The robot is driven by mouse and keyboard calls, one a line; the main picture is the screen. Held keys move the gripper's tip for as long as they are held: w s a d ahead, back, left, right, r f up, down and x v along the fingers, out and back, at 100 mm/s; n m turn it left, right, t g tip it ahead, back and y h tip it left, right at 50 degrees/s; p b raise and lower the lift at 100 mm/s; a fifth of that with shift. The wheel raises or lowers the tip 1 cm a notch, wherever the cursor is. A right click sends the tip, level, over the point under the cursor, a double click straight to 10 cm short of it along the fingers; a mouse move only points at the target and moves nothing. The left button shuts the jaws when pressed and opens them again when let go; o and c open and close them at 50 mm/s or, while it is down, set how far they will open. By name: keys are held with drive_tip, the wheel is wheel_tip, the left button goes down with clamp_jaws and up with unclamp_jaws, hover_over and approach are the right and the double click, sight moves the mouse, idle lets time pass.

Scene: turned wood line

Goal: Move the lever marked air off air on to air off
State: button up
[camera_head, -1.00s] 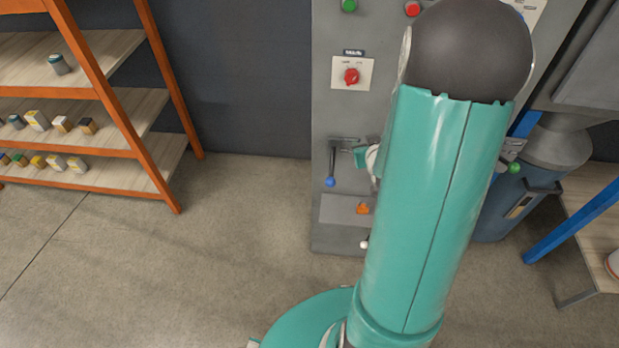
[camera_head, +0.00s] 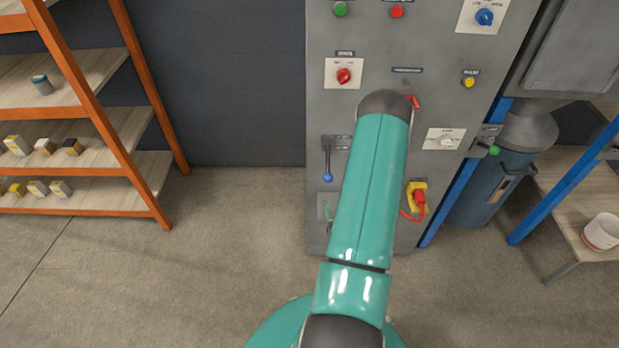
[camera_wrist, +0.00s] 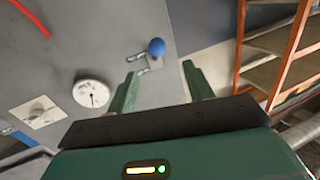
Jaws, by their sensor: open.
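A lever with a blue ball knob (camera_head: 328,178) hangs down from a bracket near the left edge of the grey panel (camera_head: 288,52). The small label plates beside it are too small to read. The same blue knob (camera_wrist: 156,47) shows in the wrist view, where the picture is turned about upside down. My gripper (camera_wrist: 163,88) is open and empty, its two green fingers spread below the knob in that picture and apart from it. In the head view my gripper is hidden behind my arm. A second lever with a green knob (camera_head: 493,150) sits at the panel's right side.
The panel also carries a red knob (camera_head: 344,76), a blue knob (camera_head: 485,17), a yellow button (camera_head: 468,81) and a red-and-yellow switch (camera_head: 418,198). A round gauge (camera_wrist: 91,93) is near my gripper. An orange shelf (camera_head: 150,165) stands left. Floor between is clear.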

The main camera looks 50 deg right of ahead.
sight(327, 173)
drive_tip(key=x, duration=1.3)
drive_tip(key=shift+d, duration=0.35)
drive_tip(key=shift+c, duration=0.2)
clamp_jaws()
